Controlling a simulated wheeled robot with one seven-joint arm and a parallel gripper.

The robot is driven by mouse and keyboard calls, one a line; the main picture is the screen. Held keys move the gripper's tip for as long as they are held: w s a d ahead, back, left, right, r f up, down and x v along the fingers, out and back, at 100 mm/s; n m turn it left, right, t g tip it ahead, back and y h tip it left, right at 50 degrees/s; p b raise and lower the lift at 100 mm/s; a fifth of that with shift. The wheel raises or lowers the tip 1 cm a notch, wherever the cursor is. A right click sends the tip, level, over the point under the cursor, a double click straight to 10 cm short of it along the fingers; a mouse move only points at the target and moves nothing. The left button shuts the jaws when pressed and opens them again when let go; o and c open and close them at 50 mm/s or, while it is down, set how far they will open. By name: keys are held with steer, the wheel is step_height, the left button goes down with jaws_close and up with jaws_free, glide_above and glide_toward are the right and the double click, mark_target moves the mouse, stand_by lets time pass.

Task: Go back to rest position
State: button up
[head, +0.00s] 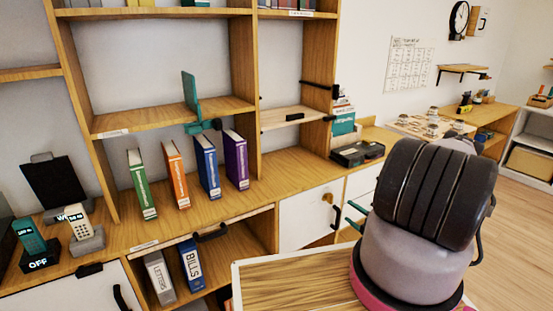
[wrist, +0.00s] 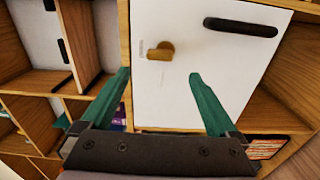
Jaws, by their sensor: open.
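My gripper (head: 353,216) is at the end of my arm at the right of the head view, mostly hidden behind the arm's thick grey and black link. In the wrist view its two teal fingers (wrist: 158,76) are spread apart with nothing between them. They point toward a white cabinet door (wrist: 190,30). The door has a wooden turn-knob (wrist: 160,51) and a dark bar handle (wrist: 241,27). I cannot tell whether the fingers touch the door.
A wooden shelf unit with a counter (head: 255,195) runs along the wall, holding upright green, orange, blue and purple books (head: 207,165). Cordless phones (head: 82,230) stand at left. A wood-topped surface (head: 290,283) lies in front, below my arm. Floor (head: 520,215) shows at right.

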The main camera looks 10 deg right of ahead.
steer(key=w+a+r+n+g+y, duration=0.35)
steer(key=r+n, duration=0.35)
steer(key=r, duration=0.3)
steer(key=w+a+r+n+g+y, duration=0.2)
steer(key=a+r+n+g+y, duration=0.15)
steer(key=r+n, duration=0.55)
steer(key=s+a+r+n+g, duration=0.1)
steer(key=a+r+n+g, duration=0.15)
steer(key=r, duration=0.35)
steer(key=s+a+r+n+g+h, duration=0.1)
steer(key=s+a+r+n+g, duration=0.1)
steer(key=a+r+n, duration=0.35)
steer(key=s+a+r+n+g, duration=0.1)
steer(key=a+r+g, duration=0.1)
steer(key=r, duration=0.6)
steer(key=s+a+r+n+g+h, duration=0.1)
steer(key=s+a+r+n+h, duration=0.2)
steer(key=s+r+n, duration=0.35)
steer(key=s+a+r+n+h, duration=0.35)
steer(key=s+r+n, duration=0.2)
steer(key=r, duration=0.25)
steer(key=s+r+n+t+h, duration=0.2)
steer(key=s+r+n, duration=0.2)
steer(key=s, duration=0.3)
steer(key=s+r+n+t+h, duration=0.1)
steer(key=s+r+n, duration=0.3)
steer(key=s, duration=0.4)
steer(key=shift+s+a+r+n+t+h, duration=0.3)
steer(key=shift+n+t, duration=0.3)
steer(key=shift+t, duration=0.25)
